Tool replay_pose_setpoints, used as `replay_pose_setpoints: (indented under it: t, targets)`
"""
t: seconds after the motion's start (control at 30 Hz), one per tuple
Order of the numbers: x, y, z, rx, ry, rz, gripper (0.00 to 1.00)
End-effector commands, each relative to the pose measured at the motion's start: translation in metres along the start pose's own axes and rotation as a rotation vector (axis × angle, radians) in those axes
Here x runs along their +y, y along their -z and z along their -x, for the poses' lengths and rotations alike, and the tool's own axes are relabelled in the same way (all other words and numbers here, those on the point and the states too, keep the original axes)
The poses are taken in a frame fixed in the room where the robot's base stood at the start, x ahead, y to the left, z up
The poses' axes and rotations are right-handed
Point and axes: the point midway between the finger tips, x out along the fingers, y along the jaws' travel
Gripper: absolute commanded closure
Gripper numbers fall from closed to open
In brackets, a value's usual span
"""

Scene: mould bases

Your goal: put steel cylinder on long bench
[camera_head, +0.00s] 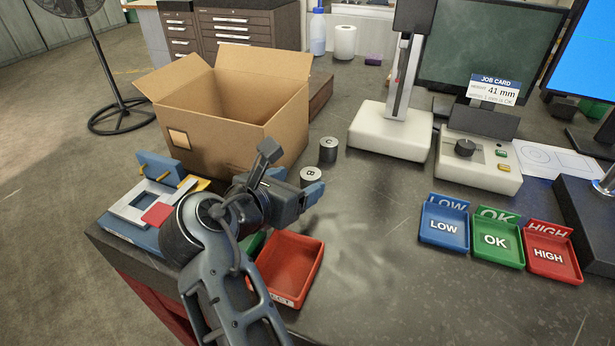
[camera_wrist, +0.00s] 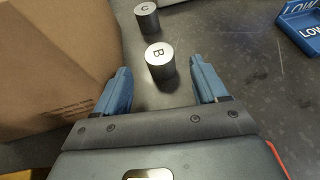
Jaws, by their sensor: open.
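A steel cylinder marked B (camera_head: 310,176) stands upright on the dark bench (camera_head: 375,265), right of the cardboard box. It also shows in the wrist view (camera_wrist: 160,62), just beyond and between my fingertips. A second steel cylinder marked C (camera_head: 328,149) stands upright behind it, and the wrist view shows it farther off (camera_wrist: 147,18). My gripper (camera_head: 309,183) is low over the bench beside cylinder B. In the wrist view its two blue fingers (camera_wrist: 160,75) are spread apart with nothing between them. In the head view my arm hides part of the bench.
An open cardboard box (camera_head: 235,110) stands close left of the cylinders. A red tray (camera_head: 290,265) lies in front of my gripper. Blue LOW (camera_head: 444,228), green OK (camera_head: 495,242) and red HIGH (camera_head: 548,253) trays sit at right. A white-based gauge (camera_head: 390,132) stands behind. Bench centre is clear.

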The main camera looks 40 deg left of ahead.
Motion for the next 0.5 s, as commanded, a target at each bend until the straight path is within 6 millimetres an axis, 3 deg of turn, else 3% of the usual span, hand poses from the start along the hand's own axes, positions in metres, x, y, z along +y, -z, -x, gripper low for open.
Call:
replay_pose_setpoints:
  t: [0.2,0.5]
  targets:
    - [0.001,0.0,0.039,-0.001,-0.002,0.0,0.28]
    - [0.0,0.0,0.057,-0.001,0.0,0.0,0.28]
